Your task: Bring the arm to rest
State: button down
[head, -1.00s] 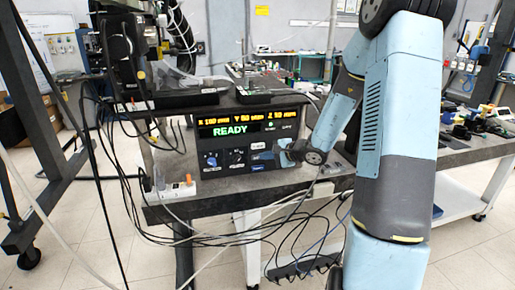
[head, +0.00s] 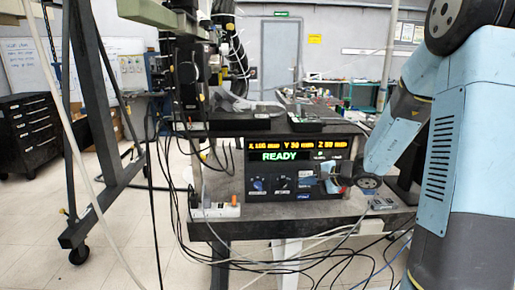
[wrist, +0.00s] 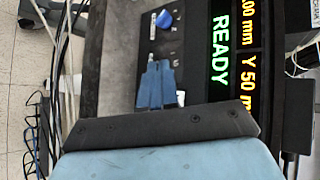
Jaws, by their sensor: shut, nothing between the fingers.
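My light-blue arm (head: 475,150) stands at the right of the head view and bends down to the front of the control box. My gripper (head: 323,178) is at the lower right of the box's front panel, its fingers shut and empty. In the wrist view the shut blue fingers (wrist: 156,72) lie in front of the dark panel, near a blue knob (wrist: 164,20). Whether the fingertips touch the panel I cannot tell. The control box (head: 275,194) shows READY on its lit display (head: 280,156), which also shows in the wrist view (wrist: 220,50).
The box stands on a grey bench (head: 270,222) with cables hanging in front. A white power strip (head: 215,211) lies at its left. A dark wheeled frame (head: 98,130) and a black drawer cabinet (head: 28,135) stand at the left. Open floor (head: 40,240) shows between.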

jog(key=s+a+r+n+g+h, duration=0.1)
jog(key=s+a+r+n+g, duration=0.15)
jog(key=s+r+n, duration=0.4)
jog(key=s+a+r+n+g+h, duration=0.1)
jog(key=s+a+r+g+h, duration=0.15)
jog(key=s, duration=0.75)
jog(key=s+d+r+n+t+h, duration=0.1)
jog(key=s+d+r+h, duration=0.1)
jog(key=s, duration=0.5)
jog(key=s+d+r+n+t+h, duration=0.1)
jog(key=s+d+r+n+h, duration=0.1)
jog(key=s+d+r, duration=0.3)
jog(key=s+h, duration=0.1)
jog(key=s, duration=0.2)
jog(key=shift+d+r+h, duration=0.25)
jog(key=shift+d+h, duration=0.1)
jog(key=shift+s, duration=0.15)
